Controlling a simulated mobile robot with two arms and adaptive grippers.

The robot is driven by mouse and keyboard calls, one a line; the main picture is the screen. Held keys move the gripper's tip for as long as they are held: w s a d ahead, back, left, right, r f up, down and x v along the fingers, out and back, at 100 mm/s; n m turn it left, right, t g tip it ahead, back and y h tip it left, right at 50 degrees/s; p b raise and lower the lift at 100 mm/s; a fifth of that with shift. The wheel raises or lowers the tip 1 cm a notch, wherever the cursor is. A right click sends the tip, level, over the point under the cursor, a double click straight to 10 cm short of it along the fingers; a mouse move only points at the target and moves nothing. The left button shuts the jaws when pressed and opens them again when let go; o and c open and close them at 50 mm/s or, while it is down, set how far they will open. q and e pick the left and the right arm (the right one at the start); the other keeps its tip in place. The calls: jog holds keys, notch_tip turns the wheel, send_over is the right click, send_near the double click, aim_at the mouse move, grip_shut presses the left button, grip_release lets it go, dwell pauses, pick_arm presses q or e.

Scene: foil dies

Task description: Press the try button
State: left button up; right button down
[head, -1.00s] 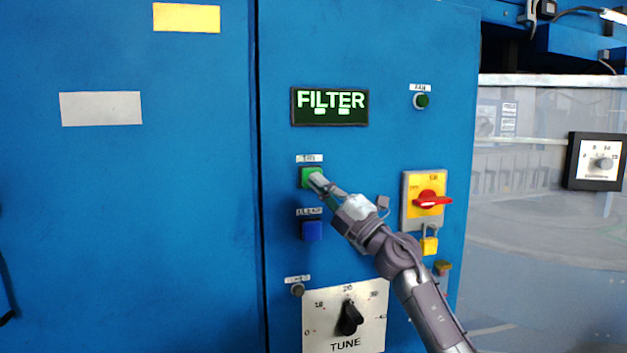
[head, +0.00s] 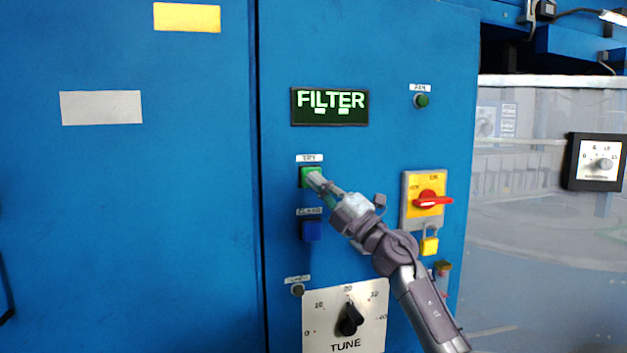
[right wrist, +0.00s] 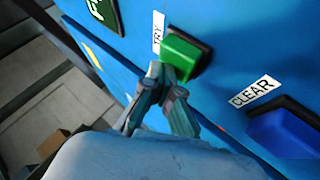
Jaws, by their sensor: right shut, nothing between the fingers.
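The green try button (head: 306,177) sits on the blue cabinet under a small white TRY label (head: 309,158). It also shows in the right wrist view (right wrist: 184,52), with its label beside it. My right gripper (head: 314,178) is shut and empty, its fingertips at the lower right part of the button. In the right wrist view the fingertips (right wrist: 164,72) overlap the near edge of the button; I cannot tell whether they touch or press it. My left gripper is not in view.
A blue CLEAR button (head: 311,231) is just below, and a FILTER display (head: 330,106) above. To the right are a red rotary switch (head: 428,200) and a yellow padlock (head: 429,246). A TUNE dial (head: 348,318) is at the bottom. The left cabinet door (head: 150,220) is mostly bare.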

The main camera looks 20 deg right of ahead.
jog(key=shift+s+p, duration=0.75)
jog(key=shift+s, duration=0.15)
jog(key=s+p, duration=0.3)
jog(key=s, duration=0.2)
jog(key=shift+d+p, duration=0.1)
jog(key=shift+p, duration=0.25)
jog(key=shift+f, duration=0.1)
dwell(0.3)
